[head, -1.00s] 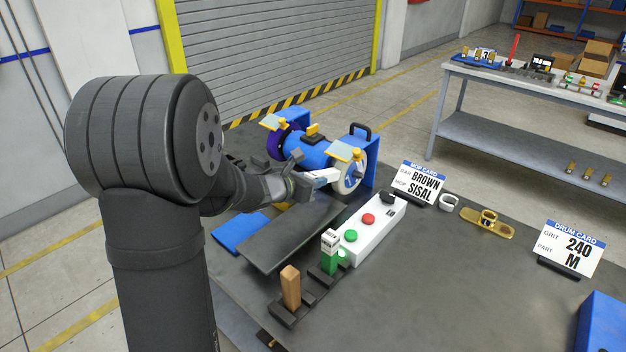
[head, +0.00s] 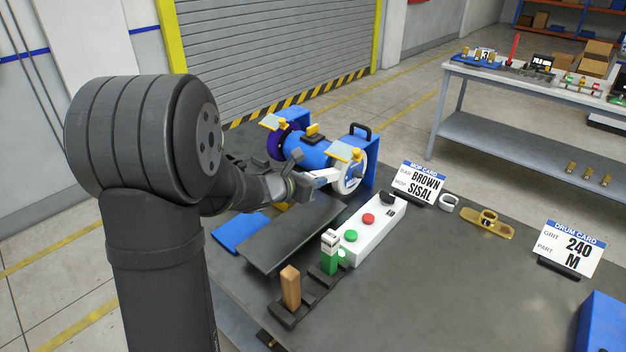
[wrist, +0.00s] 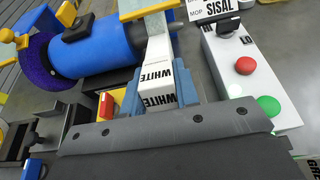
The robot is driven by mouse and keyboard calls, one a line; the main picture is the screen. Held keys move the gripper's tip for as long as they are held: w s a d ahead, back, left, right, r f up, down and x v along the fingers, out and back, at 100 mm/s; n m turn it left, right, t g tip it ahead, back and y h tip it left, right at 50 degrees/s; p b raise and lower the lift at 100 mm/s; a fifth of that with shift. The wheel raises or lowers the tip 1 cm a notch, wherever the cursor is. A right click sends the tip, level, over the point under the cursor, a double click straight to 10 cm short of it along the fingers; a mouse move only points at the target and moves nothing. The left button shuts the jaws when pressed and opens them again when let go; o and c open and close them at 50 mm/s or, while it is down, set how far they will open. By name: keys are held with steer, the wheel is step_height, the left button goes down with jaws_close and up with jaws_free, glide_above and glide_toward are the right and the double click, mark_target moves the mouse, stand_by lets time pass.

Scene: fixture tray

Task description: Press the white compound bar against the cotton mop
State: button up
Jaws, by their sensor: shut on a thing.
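My gripper (head: 308,184) is shut on the white compound bar (head: 325,177), a white block marked "WHITE". The bar also shows between the jaws in the wrist view (wrist: 158,86). Its far end reaches the front rim of the white cotton mop (head: 352,178) at the right end of the blue polishing machine (head: 308,151) and appears to touch it. The exact contact is hidden. In the wrist view the mop is mostly hidden behind the bar and the guard. A purple wheel (wrist: 50,58) sits on the machine's other end.
A white control box (head: 372,222) with green and red buttons stands right of the gripper. A brown bar (head: 290,288) and a green bar (head: 329,258) stand in a dark rack in front. A mop card (head: 420,183) reads "BROWN SISAL". Yellowish guards (head: 345,151) overhang the wheels.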

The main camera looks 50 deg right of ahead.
steer(key=shift+a, duration=0.1)
stand_by(0.3)
steer(key=v, duration=0.3)
steer(key=shift+a+r, duration=0.15)
steer(key=shift+a, duration=0.05)
stand_by(0.5)
steer(key=a, duration=0.4)
stand_by(0.4)
step_height(320, 180, up, 8)
stand_by(0.7)
